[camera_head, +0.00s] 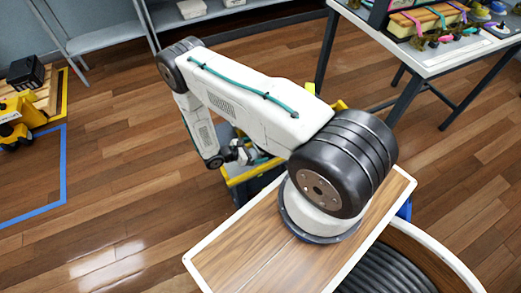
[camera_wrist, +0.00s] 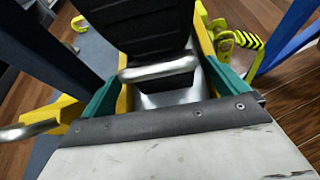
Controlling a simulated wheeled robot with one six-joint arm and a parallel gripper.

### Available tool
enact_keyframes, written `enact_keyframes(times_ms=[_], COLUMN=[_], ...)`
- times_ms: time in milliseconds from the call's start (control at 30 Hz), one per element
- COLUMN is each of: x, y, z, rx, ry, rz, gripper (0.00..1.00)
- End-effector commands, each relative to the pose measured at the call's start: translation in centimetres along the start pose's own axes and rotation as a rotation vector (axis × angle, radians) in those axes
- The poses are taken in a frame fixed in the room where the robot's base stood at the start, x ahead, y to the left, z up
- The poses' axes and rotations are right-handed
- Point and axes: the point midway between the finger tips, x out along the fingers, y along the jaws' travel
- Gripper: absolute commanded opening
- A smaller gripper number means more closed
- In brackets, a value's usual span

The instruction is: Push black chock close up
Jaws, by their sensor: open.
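In the wrist view a black ribbed block, which looks like the black chock (camera_wrist: 140,22), lies straight ahead of my gripper (camera_wrist: 165,84). A silver bar-like handle (camera_wrist: 160,69) crosses in front of it, between my two teal fingers. The fingers are apart; I cannot tell whether they touch the handle. Yellow parts flank the block on both sides. In the head view my gripper (camera_head: 240,153) is low, beside a yellow-edged cart or frame (camera_head: 250,172). The arm partly hides that frame, and I cannot make out the chock there.
A yellow machine (camera_head: 17,118) and a wooden pallet with a black case (camera_head: 27,72) stand at the left, near blue floor tape (camera_head: 63,165). A table (camera_head: 440,62) with straps stands at upper right. A shelf (camera_head: 120,35) is at the back. Open floor lies at left.

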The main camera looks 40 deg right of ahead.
Motion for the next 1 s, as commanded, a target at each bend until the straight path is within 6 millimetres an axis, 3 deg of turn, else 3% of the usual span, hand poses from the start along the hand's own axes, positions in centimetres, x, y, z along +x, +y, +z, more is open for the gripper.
enact_keyframes(times_ms=[100,333,1000], x=[-2.3,-5.1,-5.7], y=[-0.1,-0.3,-0.3], z=[0.0,0.0,0.1], rx=[-0.001,-0.002,0.000], ry=[0.000,-0.002,-0.001], rz=[0.002,-0.004,-0.008], gripper=[0.98,0.98,0.98])
